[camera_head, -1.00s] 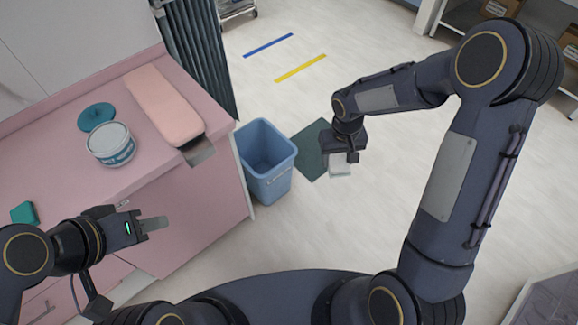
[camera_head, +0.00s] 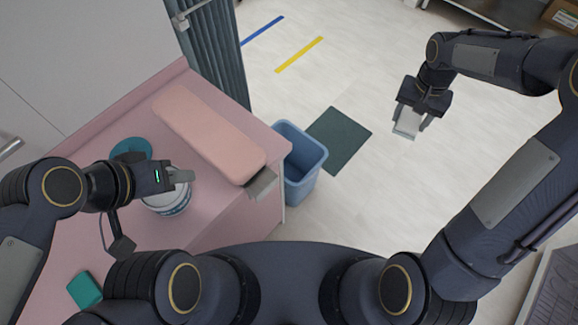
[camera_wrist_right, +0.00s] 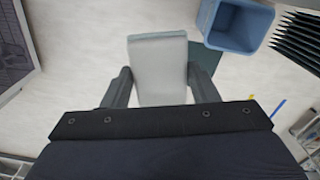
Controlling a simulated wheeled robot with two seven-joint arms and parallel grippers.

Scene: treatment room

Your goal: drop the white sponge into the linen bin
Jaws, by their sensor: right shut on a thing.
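The white sponge (camera_head: 407,122) is held in my right gripper (camera_head: 410,118), above the open floor and to the right of the bin. In the right wrist view the sponge (camera_wrist_right: 160,68) sits between the two fingers of my right gripper (camera_wrist_right: 160,88). The blue linen bin (camera_head: 304,168) stands on the floor beside the pink counter, its top open. It also shows at the upper right of the right wrist view (camera_wrist_right: 236,24). My left gripper (camera_head: 184,176) is over the white tub on the counter; its finger gap is not clear.
The pink counter (camera_head: 222,225) holds a pink pad (camera_head: 205,135), a white tub (camera_head: 172,202), a teal lid (camera_head: 130,149) and a teal block (camera_head: 85,290). A grey-blue curtain (camera_head: 212,50) hangs beyond the counter.

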